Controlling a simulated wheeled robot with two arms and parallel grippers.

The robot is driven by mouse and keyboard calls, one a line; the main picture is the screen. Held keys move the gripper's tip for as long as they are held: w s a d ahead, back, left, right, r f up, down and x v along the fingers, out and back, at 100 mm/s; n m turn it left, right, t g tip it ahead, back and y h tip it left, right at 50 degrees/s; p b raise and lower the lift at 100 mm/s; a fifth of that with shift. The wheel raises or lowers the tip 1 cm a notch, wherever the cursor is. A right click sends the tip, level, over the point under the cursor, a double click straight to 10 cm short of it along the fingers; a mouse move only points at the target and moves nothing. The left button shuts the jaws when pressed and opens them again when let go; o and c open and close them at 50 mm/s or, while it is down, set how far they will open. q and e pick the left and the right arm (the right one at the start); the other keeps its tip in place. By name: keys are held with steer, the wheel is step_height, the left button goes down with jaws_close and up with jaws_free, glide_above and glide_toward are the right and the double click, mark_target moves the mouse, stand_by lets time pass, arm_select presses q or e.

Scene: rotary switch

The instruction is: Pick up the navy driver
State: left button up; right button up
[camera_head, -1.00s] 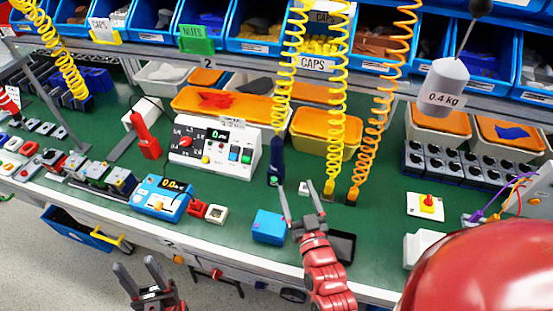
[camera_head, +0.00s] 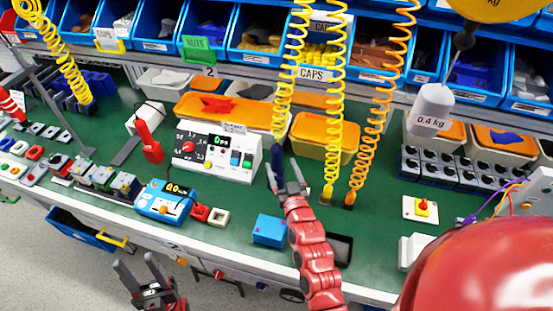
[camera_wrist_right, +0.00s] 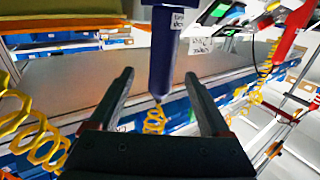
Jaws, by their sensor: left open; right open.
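The navy driver (camera_head: 277,155) hangs upright from a yellow coiled cord above the green bench. In the head view its lower part is close to my right gripper (camera_head: 283,166), which is open with its fingers pointing away from me. In the right wrist view the navy driver (camera_wrist_right: 166,50) lines up with the gap between the two open fingers of my right gripper (camera_wrist_right: 158,84). No finger visibly touches it there, and I cannot tell how deep it sits. My left gripper (camera_head: 134,262) is open and empty, low in front of the bench edge.
Other coiled cords, one yellow (camera_head: 335,110) and one orange (camera_head: 378,110), hang just right of the driver. A white control panel (camera_head: 217,153) stands to its left. A blue box (camera_head: 269,229) lies nearer me.

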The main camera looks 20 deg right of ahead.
mark_target(278, 161)
steer(key=shift+w+r+p, duration=0.15)
steer(key=shift+w+p, duration=0.2)
steer(key=shift+w, duration=0.05)
steer(key=w+p, duration=0.2)
steer(key=w, duration=0.2)
steer(key=shift+w, duration=0.2)
steer(key=shift+f, duration=0.2)
jaws_close()
